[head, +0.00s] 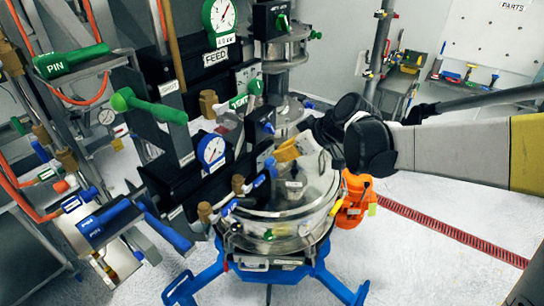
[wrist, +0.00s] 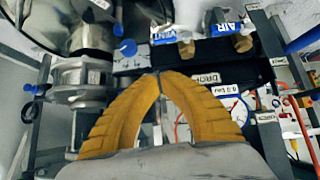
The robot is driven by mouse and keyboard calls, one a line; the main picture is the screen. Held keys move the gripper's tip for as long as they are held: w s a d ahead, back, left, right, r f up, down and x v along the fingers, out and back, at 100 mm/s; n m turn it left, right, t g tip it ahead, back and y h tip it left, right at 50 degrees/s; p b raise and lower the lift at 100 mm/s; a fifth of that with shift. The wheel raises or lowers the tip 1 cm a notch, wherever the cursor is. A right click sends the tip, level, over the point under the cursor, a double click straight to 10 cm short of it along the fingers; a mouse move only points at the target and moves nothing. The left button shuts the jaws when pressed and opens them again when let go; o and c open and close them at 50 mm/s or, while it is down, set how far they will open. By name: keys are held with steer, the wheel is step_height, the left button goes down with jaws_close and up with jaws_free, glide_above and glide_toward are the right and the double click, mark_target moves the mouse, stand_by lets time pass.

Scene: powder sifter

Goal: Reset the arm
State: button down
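My arm (head: 450,155) reaches in from the right in the head view. My gripper (head: 276,157) points left, above the steel sifter vessel and in front of the black valve panel. In the wrist view, the two ribbed yellow fingers of my gripper (wrist: 160,76) curve together and their tips meet. Nothing shows between them, so it looks shut and empty. Behind the fingertips in the wrist view are the black panel and a gauge (wrist: 236,108). The exact gap between the fingertips and the panel cannot be told.
The sifter vessel (head: 280,228) stands on a blue-legged frame (head: 347,290). Valves with blue AIR (wrist: 226,28) and VENT (wrist: 178,35) tags are close to the fingers. An orange motor (head: 355,200) is beside the vessel. Open floor (head: 410,265) lies at the right.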

steer(key=s+d+f+m+h+b, duration=0.3)
steer(key=s+d+f+m+b, duration=0.2)
steer(key=s+f+b, duration=0.7)
steer(key=s+d+f+m+t+h+b, duration=0.1)
steer(key=s+d+f+m+h+b, duration=0.2)
steer(key=s+d+f+b, duration=0.6)
steer(key=s+f+m+b, duration=0.2)
steer(key=s+f+b, duration=0.1)
steer(key=f+b, duration=0.4)
steer(key=shift+s+f+m+h, duration=0.2)
steer(key=shift+m+h, duration=0.1)
steer(key=shift+h, duration=0.1)
steer(key=shift+a, duration=0.1)
